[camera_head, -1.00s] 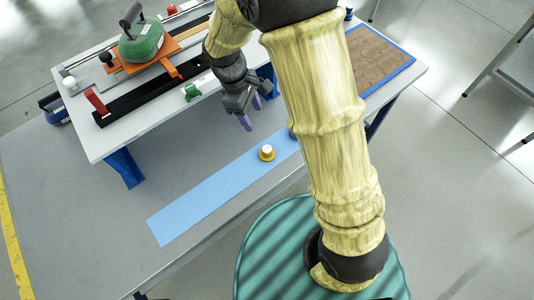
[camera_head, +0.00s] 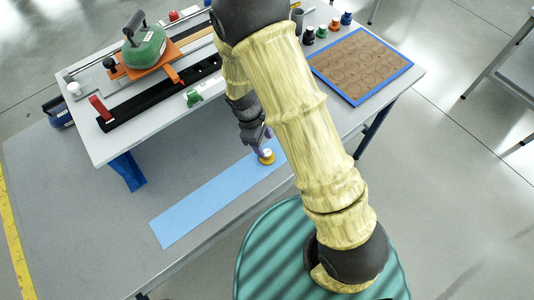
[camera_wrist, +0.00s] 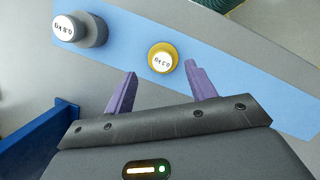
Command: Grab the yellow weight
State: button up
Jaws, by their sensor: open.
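The yellow weight (camera_head: 267,157) is a small round piece with a white labelled top. It stands on the blue strip (camera_head: 205,206) on the lower grey surface. My gripper (camera_head: 264,143) is just above and beside it in the head view. In the wrist view the yellow weight (camera_wrist: 163,57) is ahead of the two purple fingertips (camera_wrist: 160,68), roughly centred between them. The jaws (camera_wrist: 160,95) are open and empty. Whether a finger touches the weight cannot be told.
A grey weight (camera_wrist: 80,30) stands on the strip to the left in the wrist view. A blue table leg (camera_wrist: 40,140) is at lower left there. The upper table (camera_head: 110,150) holds a green apparatus (camera_head: 142,48), several small weights and a brown board (camera_head: 362,65).

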aim_at(267, 152)
jog(key=shift+d+f, duration=0.1)
jog(key=shift+f, duration=0.35)
jog(key=shift+s+f, duration=0.1)
jog(key=shift+p+x, duration=1)
jog(key=shift+x, duration=1.5)
jog(key=shift+c, duration=0.3)
jog(key=c, duration=0.8)
jog(key=shift+a, duration=0.25)
notch_tip(267, 152, up, 10)
jog(key=shift+b, duration=1)
